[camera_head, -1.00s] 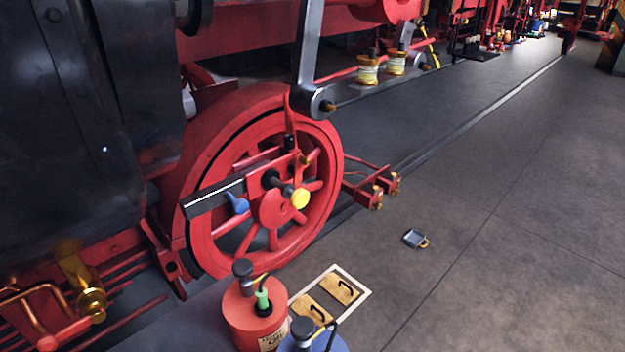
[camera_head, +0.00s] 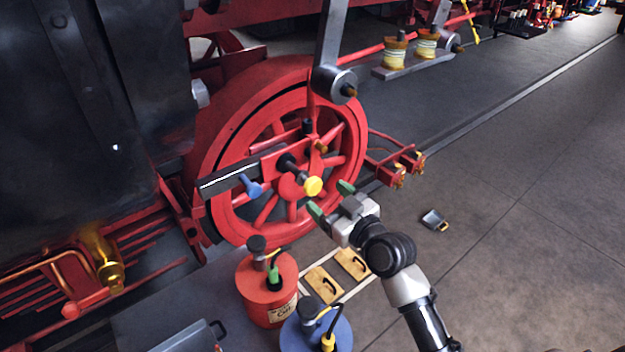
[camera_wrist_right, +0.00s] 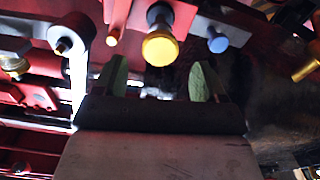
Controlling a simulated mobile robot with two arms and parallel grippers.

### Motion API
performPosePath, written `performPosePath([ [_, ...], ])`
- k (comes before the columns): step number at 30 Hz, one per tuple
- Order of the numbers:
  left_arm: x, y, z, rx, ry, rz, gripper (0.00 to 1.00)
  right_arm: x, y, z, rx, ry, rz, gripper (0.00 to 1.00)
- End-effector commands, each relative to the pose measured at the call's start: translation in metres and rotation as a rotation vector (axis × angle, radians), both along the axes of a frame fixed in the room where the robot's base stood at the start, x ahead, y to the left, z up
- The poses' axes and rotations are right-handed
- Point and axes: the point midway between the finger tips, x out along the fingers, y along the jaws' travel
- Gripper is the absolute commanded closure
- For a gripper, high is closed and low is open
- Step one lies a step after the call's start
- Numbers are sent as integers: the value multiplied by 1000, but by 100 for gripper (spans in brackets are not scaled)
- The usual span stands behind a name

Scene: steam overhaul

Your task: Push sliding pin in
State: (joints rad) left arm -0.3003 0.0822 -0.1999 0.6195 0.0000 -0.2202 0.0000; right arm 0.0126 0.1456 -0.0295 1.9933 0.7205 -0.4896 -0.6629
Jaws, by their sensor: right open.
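In the right wrist view the yellow end (camera_wrist_right: 160,48) lies just beyond and above the gap between my fingers. My right gripper (camera_head: 330,199) is open and empty, its green fingertips pointing toward the wheel close to the yellow end. Its green fingers also show in the wrist view (camera_wrist_right: 158,80). I cannot tell how far the fingertips are from the pin in depth. My left gripper is not in view.
A blue knob (camera_head: 251,187) sticks out left of the hub. A red oil can (camera_head: 262,298) and a blue can (camera_head: 316,335) stand on the floor below. A tray with wooden handled pieces (camera_head: 352,264) lies beside them. The floor at right is mostly clear.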

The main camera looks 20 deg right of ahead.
Motion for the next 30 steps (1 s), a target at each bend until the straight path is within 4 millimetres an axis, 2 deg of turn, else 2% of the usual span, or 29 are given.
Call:
performPosePath([
  [3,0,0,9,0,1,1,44,22,8,3,3,1,0,28],
  [9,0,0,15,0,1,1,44,46,17,1,1,1,0,28],
  [21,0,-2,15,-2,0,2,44,54,20,-1,0,2,1,28],
  [23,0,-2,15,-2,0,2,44,54,20,-1,0,2,1,34],
  [30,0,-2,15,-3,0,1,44,54,20,-1,0,2,0,71],
])
